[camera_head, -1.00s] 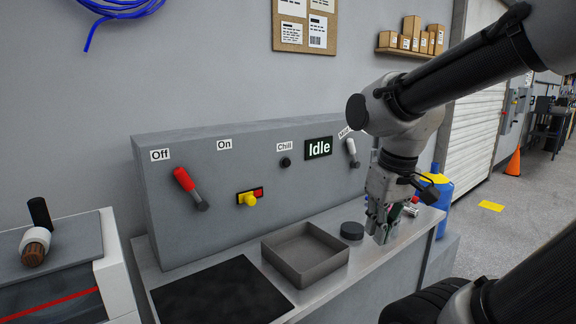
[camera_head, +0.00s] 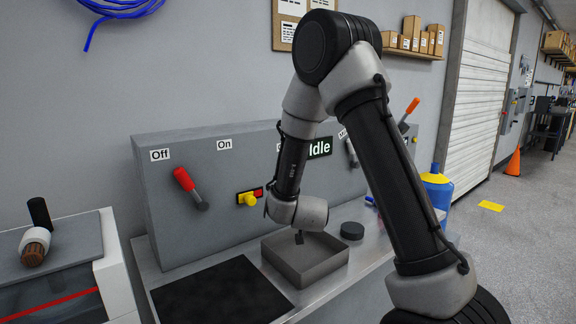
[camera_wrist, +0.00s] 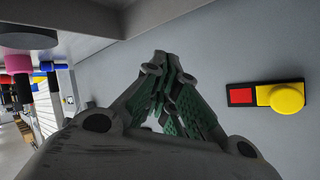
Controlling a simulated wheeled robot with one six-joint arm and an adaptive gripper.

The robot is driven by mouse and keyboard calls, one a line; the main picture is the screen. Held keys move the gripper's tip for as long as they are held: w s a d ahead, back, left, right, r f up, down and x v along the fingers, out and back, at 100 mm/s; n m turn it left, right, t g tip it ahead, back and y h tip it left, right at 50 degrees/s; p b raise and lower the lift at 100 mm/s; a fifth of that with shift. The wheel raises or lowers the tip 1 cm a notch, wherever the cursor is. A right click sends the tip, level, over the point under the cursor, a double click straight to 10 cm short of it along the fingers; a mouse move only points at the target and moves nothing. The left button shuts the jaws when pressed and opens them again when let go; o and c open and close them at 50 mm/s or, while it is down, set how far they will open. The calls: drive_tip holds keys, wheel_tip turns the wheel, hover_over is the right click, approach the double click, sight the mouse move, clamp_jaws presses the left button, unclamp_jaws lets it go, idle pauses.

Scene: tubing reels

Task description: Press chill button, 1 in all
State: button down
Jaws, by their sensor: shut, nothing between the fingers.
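The chill button is not visible now; in the head view my arm covers its place on the grey panel (camera_head: 225,190), and only an edge of its label shows. The Idle display (camera_head: 319,148) is partly visible right of my arm. The yellow knob on a red-and-black plate (camera_wrist: 270,95) is right of the fingers.
A red-handled lever (camera_head: 188,186) stands left on the panel. The grey tray (camera_head: 282,270), a black puck (camera_head: 352,230) and a dark mat (camera_head: 220,292) are on the bench below. An orange-handled lever (camera_head: 411,106) and a blue-and-yellow cylinder (camera_head: 437,187) are at the right.

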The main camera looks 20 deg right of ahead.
drive_tip(key=d+r+m+t+h, duration=0.2)
drive_tip(key=r+h, duration=0.1)
drive_tip(key=r, duration=0.4)
drive_tip(key=d+r+m+t+h, duration=0.3)
drive_tip(key=r, duration=0.4)
drive_tip(key=shift+w+d+r, duration=0.15)
drive_tip(key=shift+w+d, duration=0.2)
drive_tip(key=shift+w, duration=0.05)
drive_tip(key=w+a, duration=0.2)
drive_tip(key=w, duration=0.6)
drive_tip(key=shift+w+a, duration=0.2)
drive_tip(key=shift+a, duration=0.15)
idle(0.3)
drive_tip(key=shift+w+a, duration=0.15)
drive_tip(key=shift+w, duration=0.25)
drive_tip(key=shift+w+a, duration=0.1)
drive_tip(key=shift+w, duration=0.2)
idle(0.5)
drive_tip(key=shift+w+a+r+t, duration=0.2)
drive_tip(key=shift+w+t, duration=0.1)
drive_tip(key=shift+w, duration=0.1)
idle(0.7)
